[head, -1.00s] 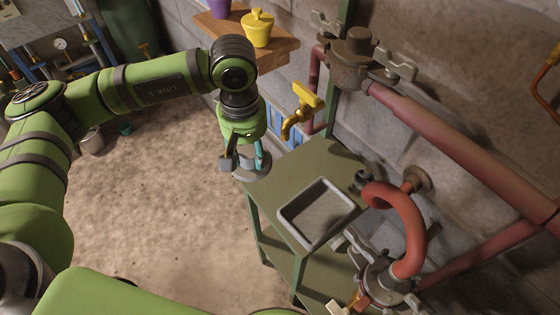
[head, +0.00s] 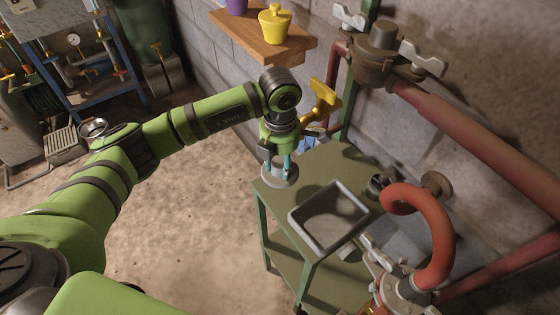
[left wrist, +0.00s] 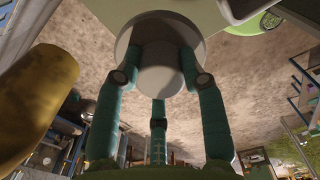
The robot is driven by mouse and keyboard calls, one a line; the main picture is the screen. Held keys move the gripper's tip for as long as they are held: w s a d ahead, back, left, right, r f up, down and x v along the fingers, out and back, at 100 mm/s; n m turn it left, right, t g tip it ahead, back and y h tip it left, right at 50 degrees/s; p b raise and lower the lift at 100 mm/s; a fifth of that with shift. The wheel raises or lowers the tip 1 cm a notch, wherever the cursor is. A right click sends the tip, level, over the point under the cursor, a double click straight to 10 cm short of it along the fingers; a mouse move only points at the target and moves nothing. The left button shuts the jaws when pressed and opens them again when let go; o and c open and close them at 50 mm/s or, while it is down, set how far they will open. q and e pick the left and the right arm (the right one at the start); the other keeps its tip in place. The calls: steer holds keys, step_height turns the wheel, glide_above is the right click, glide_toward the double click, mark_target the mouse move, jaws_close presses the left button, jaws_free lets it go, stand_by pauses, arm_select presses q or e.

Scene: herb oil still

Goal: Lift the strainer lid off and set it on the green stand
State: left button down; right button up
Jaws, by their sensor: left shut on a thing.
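The strainer lid is a round grey disc (head: 278,182) with a thick knob in its middle. My left gripper (head: 280,163) points down from above and is shut on the lid's knob. In the left wrist view its teal fingers (left wrist: 163,78) close around the knob, with the lid's grey rim (left wrist: 126,42) behind. In the head view the lid is at the back left corner of the green stand (head: 325,168), overlapping its top. I cannot tell whether it touches the top or hovers just above. My right gripper is not in view.
A grey rectangular tray (head: 300,235) takes the stand's front part. A yellow-handled tap (head: 325,98) is close behind my left wrist. A wooden shelf (head: 240,38) holds a yellow pot (head: 275,24). Red pipes (head: 470,135) run at right. Bare stand top shows between lid and tray.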

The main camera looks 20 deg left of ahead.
mark_target(280, 178)
arm_select(q)
steer(key=shift+f+b, duration=0.4)
steer(key=shift+f, duration=0.35)
step_height(280, 178, down, 4)
steer(key=shift+r+b, duration=0.15)
steer(key=shift+b, duration=0.95)
steer(key=shift+f, duration=0.5)
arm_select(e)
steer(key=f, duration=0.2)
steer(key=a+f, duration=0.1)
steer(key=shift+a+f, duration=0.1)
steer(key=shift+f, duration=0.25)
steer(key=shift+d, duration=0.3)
arm_select(q)
steer(key=shift+f+b, duration=0.6)
steer(key=shift+b, duration=0.2)
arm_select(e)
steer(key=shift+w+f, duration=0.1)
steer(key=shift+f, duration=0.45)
arm_select(q)
steer(key=c, duration=0.7)
jaws_free()
steer(key=shift+o, duration=0.2)
